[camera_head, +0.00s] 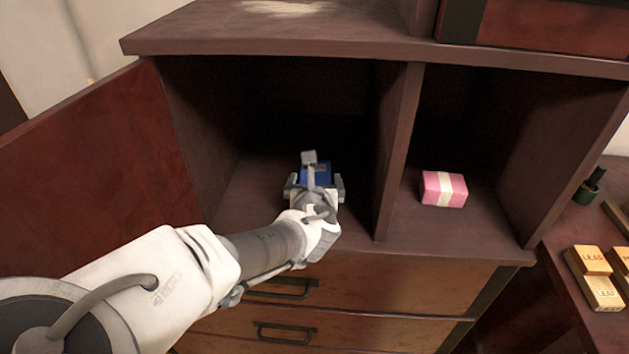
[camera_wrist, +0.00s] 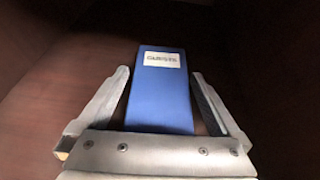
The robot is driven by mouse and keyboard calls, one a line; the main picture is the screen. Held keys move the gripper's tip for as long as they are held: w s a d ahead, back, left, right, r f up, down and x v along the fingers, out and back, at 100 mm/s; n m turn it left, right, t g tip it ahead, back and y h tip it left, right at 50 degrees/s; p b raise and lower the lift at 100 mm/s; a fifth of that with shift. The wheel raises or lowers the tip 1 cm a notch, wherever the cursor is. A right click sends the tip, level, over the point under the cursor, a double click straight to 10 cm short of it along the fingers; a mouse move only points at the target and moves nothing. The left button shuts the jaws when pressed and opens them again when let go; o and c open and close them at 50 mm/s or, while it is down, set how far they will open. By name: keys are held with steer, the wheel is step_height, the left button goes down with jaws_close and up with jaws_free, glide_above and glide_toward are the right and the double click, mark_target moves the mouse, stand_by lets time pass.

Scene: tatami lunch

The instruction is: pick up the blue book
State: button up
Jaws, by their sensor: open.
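The blue book (camera_wrist: 160,95) with a white label stands out between the two fingers of my gripper (camera_wrist: 160,90) in the wrist view. A finger lies on each side of it, with a gap visible on both sides toward the tips. In the head view the book (camera_head: 318,172) sits in the left compartment of the dark wooden cabinet, partly hidden by my gripper (camera_head: 315,185). My gripper is open and reaches into that compartment. Whether the fingers touch the book lower down is hidden.
The left compartment's door (camera_head: 95,165) stands open. A divider (camera_head: 397,150) separates it from the right compartment, where a pink and white package (camera_head: 444,188) lies. Gold-coloured blocks (camera_head: 595,275) lie on a side surface at the right. Drawers with dark handles (camera_head: 283,290) are below.

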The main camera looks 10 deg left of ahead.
steer(key=c, duration=1.3)
